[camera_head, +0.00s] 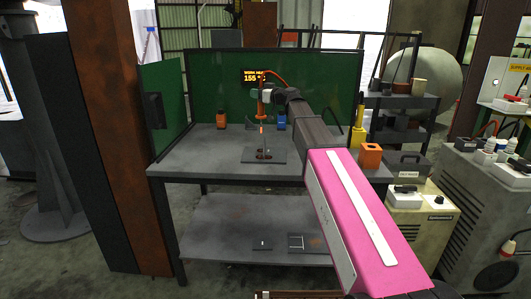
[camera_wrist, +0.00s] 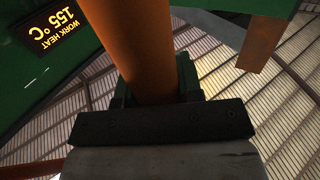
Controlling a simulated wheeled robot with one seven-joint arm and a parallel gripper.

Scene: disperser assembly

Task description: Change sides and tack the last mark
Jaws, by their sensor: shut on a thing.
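My gripper (camera_head: 265,93) is above the workbench, shut on an orange torch-like tool (camera_wrist: 145,45). In the wrist view the orange shaft runs up between the dark jaws. In the head view an orange cable loops from the tool's top, and its lower end points down, with a small bright spot below it. Under it a dark square plate (camera_head: 280,159) lies on the bench with a small upright part (camera_head: 268,140) and reddish spots at its foot. The marks are too small to tell apart, and the gap from tip to work is unclear.
The grey bench (camera_head: 190,155) has green screens (camera_head: 215,85) at its back and left. A sign (camera_head: 257,77) reads work heat 155 °C. A yellow bottle (camera_head: 358,130) and an orange block (camera_head: 370,156) stand at right.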

